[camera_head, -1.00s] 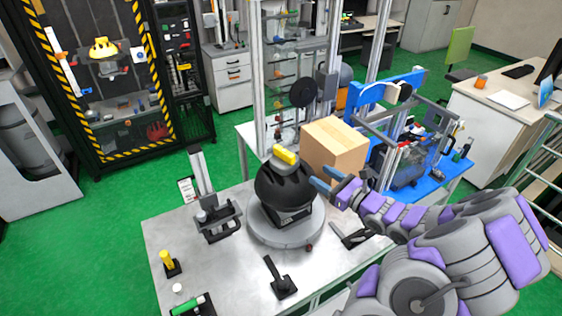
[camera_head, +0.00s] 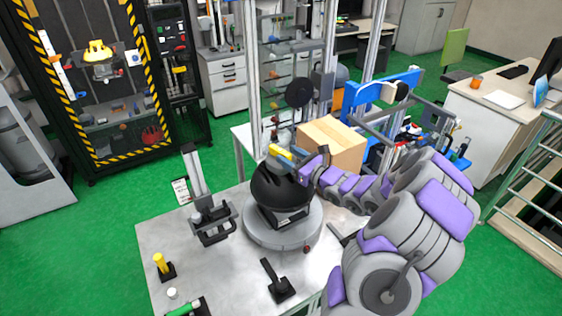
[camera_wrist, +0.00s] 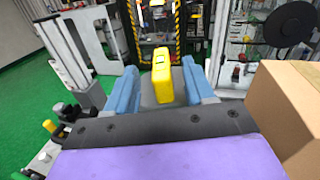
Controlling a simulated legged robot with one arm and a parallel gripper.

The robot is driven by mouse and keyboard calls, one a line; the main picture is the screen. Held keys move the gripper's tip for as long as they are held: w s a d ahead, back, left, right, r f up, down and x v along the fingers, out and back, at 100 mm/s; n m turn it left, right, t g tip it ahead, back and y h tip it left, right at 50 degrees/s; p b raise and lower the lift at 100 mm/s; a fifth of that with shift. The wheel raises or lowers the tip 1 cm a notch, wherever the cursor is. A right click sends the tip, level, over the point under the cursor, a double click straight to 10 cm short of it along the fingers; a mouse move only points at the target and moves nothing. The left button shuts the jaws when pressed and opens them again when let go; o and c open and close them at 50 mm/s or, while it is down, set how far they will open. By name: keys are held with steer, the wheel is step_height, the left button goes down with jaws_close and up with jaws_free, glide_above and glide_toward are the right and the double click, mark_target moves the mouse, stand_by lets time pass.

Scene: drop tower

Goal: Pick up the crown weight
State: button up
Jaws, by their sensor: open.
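The crown weight is a grey piece with a yellow block-shaped top (camera_head: 279,151). It sits on the crown of a black helmet (camera_head: 276,195) on a round grey stand (camera_head: 284,238). My gripper (camera_head: 293,156) has come in from the right, right at the weight. In the wrist view the yellow top (camera_wrist: 162,76) stands between the two blue fingers of my gripper (camera_wrist: 160,74). The fingers are open, with gaps visible on both sides of the yellow part. The weight's lower part is partly hidden by my gripper.
A cardboard box (camera_head: 334,145) stands close behind and right of the helmet; it also shows at right in the wrist view (camera_wrist: 288,115). A grey upright fixture (camera_head: 205,212) stands left of the stand. The metal table's left front (camera_head: 215,265) has bare room.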

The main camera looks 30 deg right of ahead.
mark_target(280, 149)
steer(key=w, duration=0.2)
steer(key=w+b, duration=0.1)
steer(key=shift+w+a+f, duration=0.15)
steer(key=shift+w+a, duration=0.25)
steer(key=shift+w, duration=0.45)
steer(key=shift+c, duration=0.2)
jaws_close()
stand_by(0.5)
